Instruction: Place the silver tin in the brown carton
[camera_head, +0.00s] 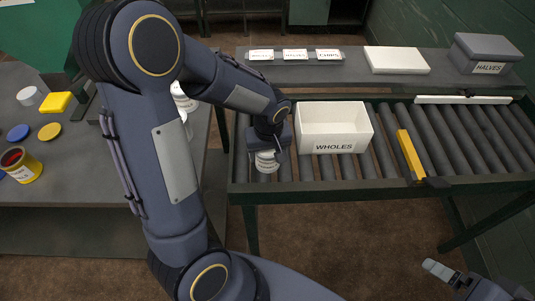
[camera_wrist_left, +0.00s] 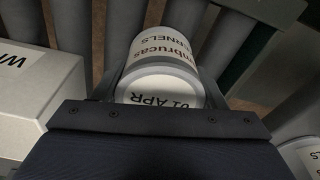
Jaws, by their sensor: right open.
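A pale tin with printed label bands (camera_head: 266,163) is in my left gripper (camera_head: 270,152), low over the roller conveyor, left of the white box. In the left wrist view the tin (camera_wrist_left: 165,52) sits between the two fingers, its lid marked "01 APR" towards the palm and "KERNELS" on its side. The fingers appear to press on it. Whether its base touches the rollers I cannot tell. The open white box marked "WHOLES" (camera_head: 320,148) stands on the rollers and looks empty. I see no brown carton. My right gripper (camera_head: 448,274) is open and empty at the lower right.
The roller conveyor (camera_head: 480,135) has a yellow bar (camera_head: 409,155) across it. The left table holds a yellow can (camera_head: 22,166) and lids; white tins (camera_head: 183,100) are partly hidden by my arm.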

